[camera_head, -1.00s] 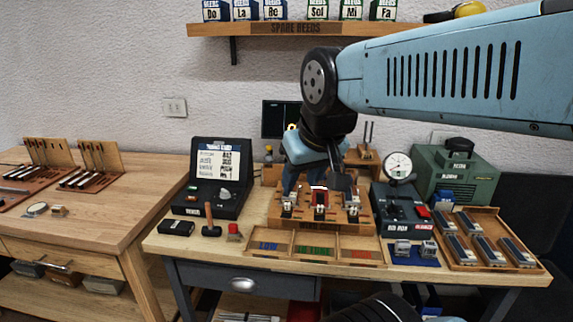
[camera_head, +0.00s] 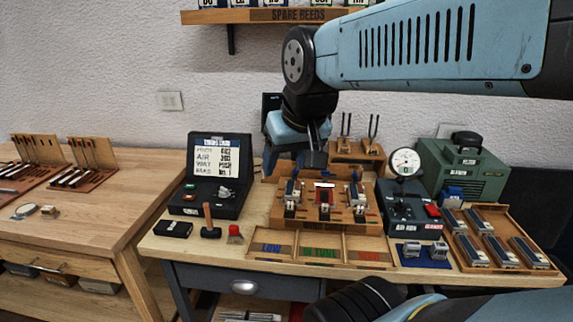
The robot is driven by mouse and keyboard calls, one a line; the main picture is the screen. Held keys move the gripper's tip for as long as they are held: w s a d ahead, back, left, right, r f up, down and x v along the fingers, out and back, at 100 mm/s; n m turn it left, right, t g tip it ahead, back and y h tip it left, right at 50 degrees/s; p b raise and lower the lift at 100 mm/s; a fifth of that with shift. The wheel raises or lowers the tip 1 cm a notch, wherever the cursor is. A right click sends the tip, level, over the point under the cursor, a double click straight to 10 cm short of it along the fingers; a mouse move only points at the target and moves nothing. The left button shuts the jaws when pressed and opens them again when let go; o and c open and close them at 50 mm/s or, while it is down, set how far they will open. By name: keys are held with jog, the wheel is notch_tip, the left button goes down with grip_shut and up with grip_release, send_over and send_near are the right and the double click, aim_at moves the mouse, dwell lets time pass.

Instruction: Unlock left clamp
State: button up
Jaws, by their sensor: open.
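A wooden fixture (camera_head: 350,219) stands on the workbench with three clamps in a row. The left clamp (camera_head: 291,197) is dark with a pale metal front. The right clamp (camera_head: 357,196) looks like the left one. My gripper (camera_head: 293,164) is open and empty, just above and behind the left clamp.
A sorting tray (camera_head: 319,259) lies in front of the fixture. A black case with a screen (camera_head: 214,211) stands at left, near a small hammer (camera_head: 209,222). A gauge box (camera_head: 404,201) and a green machine (camera_head: 462,165) stand at right. A shelf (camera_head: 270,16) hangs above.

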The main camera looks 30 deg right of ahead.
jog(key=w+d+r+m+g, duration=0.1)
jog(key=w+d+m, duration=0.2)
jog(key=w+m, duration=0.4)
jog(key=m+g+y, duration=0.2)
jog(key=m+y, duration=0.1)
jog(key=m, duration=0.8)
send_over(295, 180)
jog(key=s+a, duration=0.1)
jog(key=s, duration=0.4)
notch_tip(295, 180, down, 5)
jog(key=w+d+f+m, duration=0.5)
jog(key=d+f+m, duration=0.1)
jog(key=d, duration=0.2)
jog(key=shift+y, duration=0.3)
jog(key=x, duration=1.3)
jog(key=shift+w+f, duration=0.1)
jog(key=shift+w, duration=0.05)
jog(key=c, duration=1)
jog(key=shift+d, duration=0.15)
jog(key=shift+c, duration=0.2)
